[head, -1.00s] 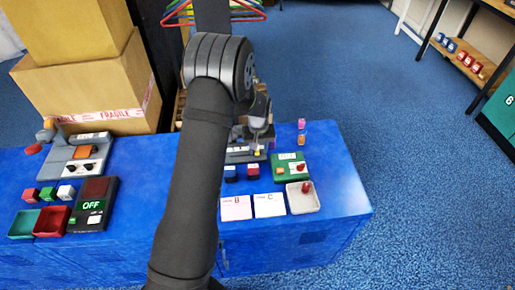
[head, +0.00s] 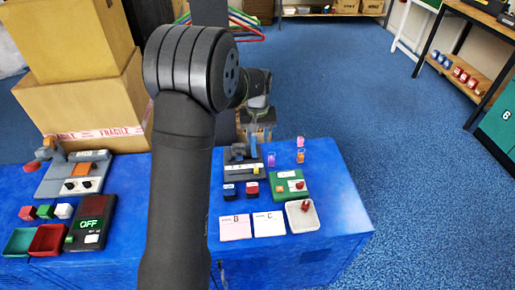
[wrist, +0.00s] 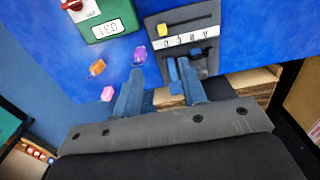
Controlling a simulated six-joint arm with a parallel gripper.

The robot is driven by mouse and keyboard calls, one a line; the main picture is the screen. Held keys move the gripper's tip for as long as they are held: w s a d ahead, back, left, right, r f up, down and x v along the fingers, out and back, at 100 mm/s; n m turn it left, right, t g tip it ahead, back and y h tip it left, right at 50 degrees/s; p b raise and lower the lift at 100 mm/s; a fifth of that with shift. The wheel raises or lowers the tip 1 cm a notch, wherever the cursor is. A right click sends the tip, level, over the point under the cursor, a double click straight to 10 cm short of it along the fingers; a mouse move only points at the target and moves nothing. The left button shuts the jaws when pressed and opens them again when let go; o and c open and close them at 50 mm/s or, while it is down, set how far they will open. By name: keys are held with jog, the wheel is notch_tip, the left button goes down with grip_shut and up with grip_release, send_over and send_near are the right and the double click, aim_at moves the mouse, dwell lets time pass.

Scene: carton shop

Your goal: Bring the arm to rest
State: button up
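My arm rises through the middle of the head view, its dark elbow joint large near the top. My gripper (head: 258,128) hangs beyond the far side of the blue table (head: 335,215), small and partly unclear there. In the wrist view my gripper (wrist: 162,82) shows two blue-grey fingers spread apart with nothing held between them. The fingers are over the table's far edge, near a dark grey device with a slider (wrist: 185,28) and a purple block (wrist: 139,54). My forearm hides the middle of the table in the head view.
A green device (head: 289,187), a pale tray with a red object (head: 303,218) and cards B (head: 235,228) and C (head: 268,224) stand on the right. A dark box reading OFF (head: 92,222) is on the left. Cartons (head: 85,105) stand behind; blue floor is open at right.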

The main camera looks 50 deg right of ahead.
jog(key=shift+r, duration=0.95)
jog(key=shift+f, duration=0.1)
notch_tip(320, 180, down, 17)
jog(key=shift+f, duration=0.15)
jog(key=shift+o, duration=1.1)
jog(key=o, duration=1.1)
jog(key=r, duration=0.7)
jog(key=shift+w+d+r, duration=0.25)
jog(key=shift+d, duration=0.1)
jog(key=shift+o, duration=0.2)
notch_tip(320, 180, up, 11)
jog(key=a, duration=0.1)
send_near(257, 168)
jog(key=shift+a+r, duration=0.1)
